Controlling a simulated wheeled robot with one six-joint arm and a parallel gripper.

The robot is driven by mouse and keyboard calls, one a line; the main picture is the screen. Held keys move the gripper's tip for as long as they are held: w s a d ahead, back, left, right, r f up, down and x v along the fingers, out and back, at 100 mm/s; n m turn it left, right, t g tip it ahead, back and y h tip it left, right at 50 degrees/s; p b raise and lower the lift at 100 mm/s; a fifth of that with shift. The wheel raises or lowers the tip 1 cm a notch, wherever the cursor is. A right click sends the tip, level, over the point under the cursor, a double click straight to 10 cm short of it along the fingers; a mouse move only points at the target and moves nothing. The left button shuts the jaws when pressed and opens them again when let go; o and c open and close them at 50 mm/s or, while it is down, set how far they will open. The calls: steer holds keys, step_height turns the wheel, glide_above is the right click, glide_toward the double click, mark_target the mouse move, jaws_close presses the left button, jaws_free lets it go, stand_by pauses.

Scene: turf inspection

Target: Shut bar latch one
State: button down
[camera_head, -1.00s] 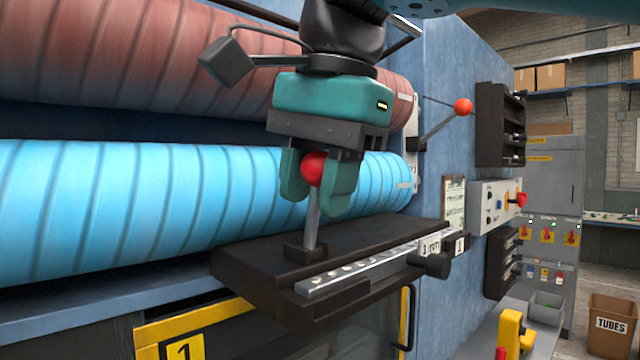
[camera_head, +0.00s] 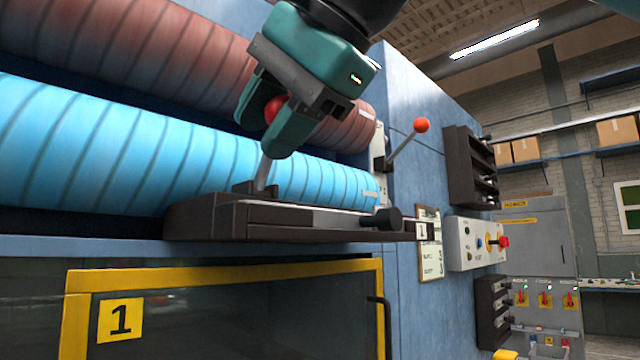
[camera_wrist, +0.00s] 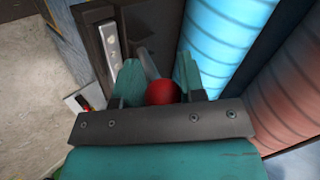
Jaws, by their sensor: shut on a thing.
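Bar latch one is a dark block (camera_head: 230,222) with a grey lever (camera_head: 263,172) topped by a red ball knob (camera_head: 273,108). A small plate marked 1 (camera_head: 422,232) is at its right end. My gripper (camera_head: 283,125) is shut on the red knob, which sits between its teal fingers. The lever stands up from the block with a slight tilt. In the wrist view the red knob (camera_wrist: 162,92) shows between the fingers, with the lever partly hidden behind it.
A blue roller (camera_head: 150,150) and a reddish roller (camera_head: 170,60) lie behind the latch. Another lever with an orange-red knob (camera_head: 421,125) juts out at the right. A yellow-framed door marked 1 (camera_head: 120,318) is below. A control box (camera_head: 475,243) is on the side wall.

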steer(key=shift+s+a+r, duration=0.3)
steer(key=shift+s+a, duration=0.1)
steer(key=shift+a, duration=0.15)
steer(key=shift+s+a+n+p, duration=0.3)
steer(key=shift+s+a, duration=0.05)
steer(key=shift+a, duration=0.1)
steer(key=c, duration=1.6)
jaws_free()
steer(key=shift+w+a, duration=0.1)
steer(key=shift+a, duration=0.05)
steer(key=o, duration=0.8)
steer(key=shift+w+d+r, duration=0.1)
steer(key=shift+w+d, duration=0.05)
steer(key=shift+d, duration=0.2)
steer(key=shift+o, duration=0.2)
steer(key=shift+r, duration=0.1)
